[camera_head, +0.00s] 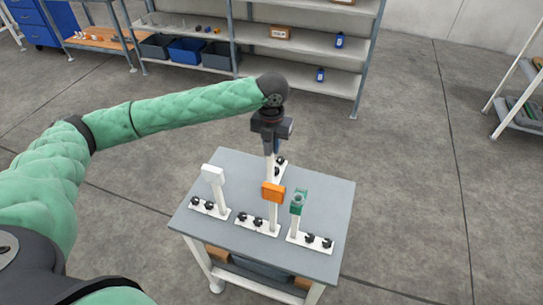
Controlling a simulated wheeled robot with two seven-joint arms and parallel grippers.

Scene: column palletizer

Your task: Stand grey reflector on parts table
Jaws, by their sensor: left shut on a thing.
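My left gripper (270,146) points down over the back half of the parts table (325,197). It is shut on the top of an upright stand, which I take for the grey reflector (278,174). The gripper hides its head, so its colour does not show. Its pale base with black knobs shows behind the orange-headed stand, at the table's back middle. I cannot tell whether this base touches the tabletop. My right gripper is not in view.
Three upright stands with white knobbed bases stand on the table: white-headed (213,174), orange-headed (273,192) and green-headed (299,200). The orange one is close in front of the held stand. The table's back right is clear. A shelf rack (300,75) stands behind.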

